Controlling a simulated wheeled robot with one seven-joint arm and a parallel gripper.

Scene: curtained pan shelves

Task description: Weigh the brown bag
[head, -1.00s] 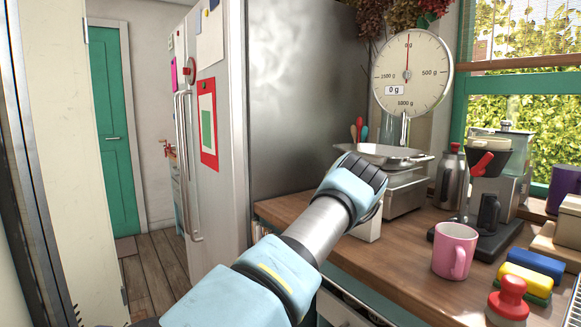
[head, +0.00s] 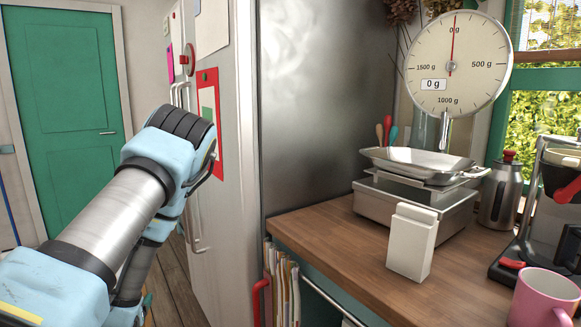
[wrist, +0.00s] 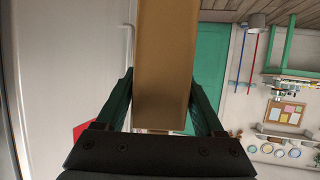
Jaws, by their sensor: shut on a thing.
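The brown bag (wrist: 165,45) fills the upper middle of the wrist view, upright between the two dark green fingers. My gripper (wrist: 160,88) is shut on it. In the head view my wrist hides the gripper and the bag, in front of the fridge and left of the scale. The scale's round dial (head: 455,62) has its needle at 0 g, and its small display reads 0 g. The scale's metal pan (head: 415,160) looks empty and sits on a steel base (head: 400,203) on the counter.
A white box-like block (head: 412,242) stands before the scale on the wooden counter (head: 350,235). A pink mug (head: 545,300), a steel flask (head: 500,190) and a coffee maker (head: 560,205) are at right. The fridge (head: 232,200) and green door (head: 70,95) are at left.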

